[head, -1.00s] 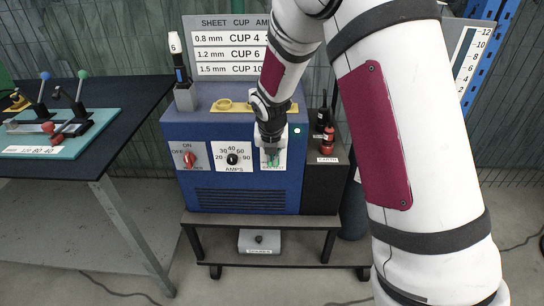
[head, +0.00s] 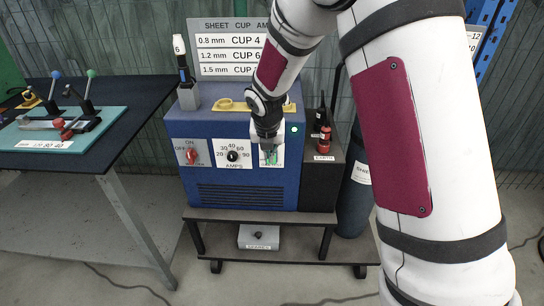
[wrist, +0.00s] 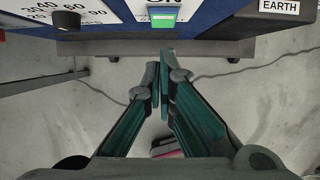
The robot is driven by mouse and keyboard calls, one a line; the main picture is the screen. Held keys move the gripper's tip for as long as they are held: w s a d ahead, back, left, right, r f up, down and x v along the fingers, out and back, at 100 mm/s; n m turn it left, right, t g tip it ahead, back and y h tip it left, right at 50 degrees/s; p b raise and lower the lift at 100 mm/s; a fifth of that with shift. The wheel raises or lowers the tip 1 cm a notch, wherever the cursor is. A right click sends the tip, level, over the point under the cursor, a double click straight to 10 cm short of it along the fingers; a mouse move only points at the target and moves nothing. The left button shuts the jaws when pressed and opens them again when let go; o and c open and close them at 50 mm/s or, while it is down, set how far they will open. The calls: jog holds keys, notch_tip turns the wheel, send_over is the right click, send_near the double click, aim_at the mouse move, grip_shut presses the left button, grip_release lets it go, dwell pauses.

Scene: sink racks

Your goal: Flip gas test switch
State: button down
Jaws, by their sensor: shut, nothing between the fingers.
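The gas test switch, a small green rocker (wrist: 163,14) on a white plate, shows at the top of the wrist view. Part of its lettering is cut off by the frame edge. In the head view its white plate (head: 280,157) is on the front of the blue machine (head: 240,185), partly hidden by my gripper (head: 268,158). In the wrist view my gripper (wrist: 163,76) is shut and empty, fingertips together. The tips appear below the switch in that picture, with a visible gap between; contact is not seen.
Left of the switch are an amps dial (head: 232,156) and a red ON/OFF knob (head: 191,156). A dark unit with red bottle-like fitting (head: 324,140) and EARTH label stands right. The machine sits on a dark cart (head: 225,216). A bench (head: 110,150) is at left.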

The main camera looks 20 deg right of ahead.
notch_tip(320, 180, up, 8)
jog(key=s+p, duration=0.1)
jog(key=shift+f, duration=0.15)
jog(key=shift+a, duration=0.1)
